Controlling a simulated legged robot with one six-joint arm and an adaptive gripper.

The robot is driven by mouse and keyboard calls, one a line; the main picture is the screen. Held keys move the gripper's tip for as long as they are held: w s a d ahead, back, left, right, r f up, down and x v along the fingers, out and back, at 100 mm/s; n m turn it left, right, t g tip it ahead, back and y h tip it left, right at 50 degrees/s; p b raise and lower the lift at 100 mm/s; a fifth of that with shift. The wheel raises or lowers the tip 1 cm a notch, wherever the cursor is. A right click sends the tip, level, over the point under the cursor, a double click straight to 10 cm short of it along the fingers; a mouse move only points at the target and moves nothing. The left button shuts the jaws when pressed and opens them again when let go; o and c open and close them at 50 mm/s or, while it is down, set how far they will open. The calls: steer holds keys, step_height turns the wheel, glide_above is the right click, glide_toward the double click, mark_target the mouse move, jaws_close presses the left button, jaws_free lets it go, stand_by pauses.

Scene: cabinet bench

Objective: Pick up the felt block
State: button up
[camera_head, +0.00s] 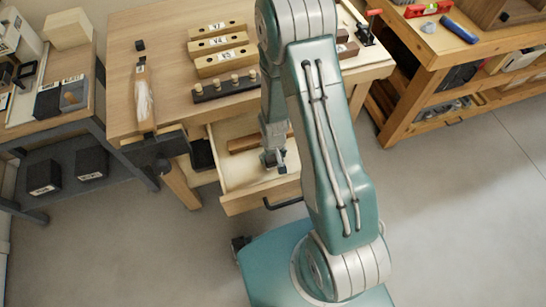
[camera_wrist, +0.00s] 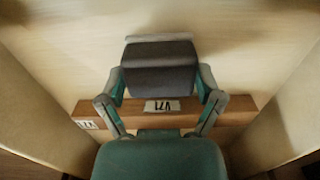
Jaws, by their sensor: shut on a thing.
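The felt block (camera_wrist: 160,72) is dark grey with a pale strip along its far edge. It sits between the two fingers of my gripper (camera_wrist: 159,86) in the wrist view, one finger at each side. My gripper (camera_head: 273,158) is shut on it and is down inside the open drawer (camera_head: 236,204) in the camera_head view. My arm hides part of the drawer. I cannot tell whether the block touches the drawer floor.
A brown wooden bar (camera_wrist: 236,112) with V71 labels lies across the drawer, next to the block. Drawer walls stand on both sides. On the bench above are labelled wooden blocks (camera_head: 220,47) and a dark pegged rack (camera_head: 226,86).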

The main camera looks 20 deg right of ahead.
mark_target(273, 156)
step_height(273, 156, up, 9)
steer(key=shift+r, duration=0.2)
stand_by(0.3)
steer(key=o, duration=0.5)
steer(key=c, duration=0.4)
steer(key=shift+w+r, duration=0.1)
